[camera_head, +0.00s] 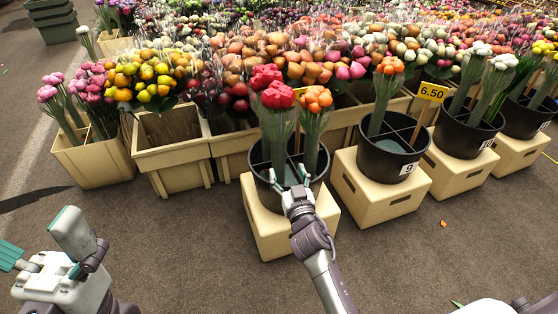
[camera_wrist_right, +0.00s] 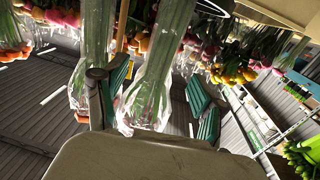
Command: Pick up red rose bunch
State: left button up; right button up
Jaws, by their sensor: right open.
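The red rose bunch (camera_head: 278,97) stands upright in a black divided bucket (camera_head: 261,182). An orange bunch (camera_head: 315,100) stands close to its right in the same bucket. My right gripper (camera_head: 291,184) is at the bucket's front rim, below the flower heads and near the stems. In the right wrist view its two teal-padded fingers (camera_wrist_right: 157,105) are apart, with a wrapped stem bundle (camera_wrist_right: 157,75) showing between them, apparently the red bunch. A second wrapped bundle (camera_wrist_right: 94,45) is beside the left finger. My left gripper (camera_head: 42,248) is at the lower left, far from the flowers.
The bucket stands on a cream crate (camera_head: 268,235). Another bucket (camera_head: 385,163) on a crate is close on the right, with a yellow price sign (camera_head: 432,92) beyond. A mostly empty wooden crate (camera_head: 170,165) stands to the left. The dark floor in front is mostly clear.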

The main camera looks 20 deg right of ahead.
aim_at(280, 156)
jog(key=w+b, duration=0.1)
jog(key=w, duration=0.3)
jog(key=w+b, duration=0.1)
jog(key=w, duration=0.4)
jog(key=shift+w+d+r+b, duration=0.1)
jog(key=shift+d+b, duration=0.1)
jog(key=shift+b, duration=0.1)
jog(key=shift+c, duration=0.3)
jog(key=shift+r, duration=0.1)
grip_shut()
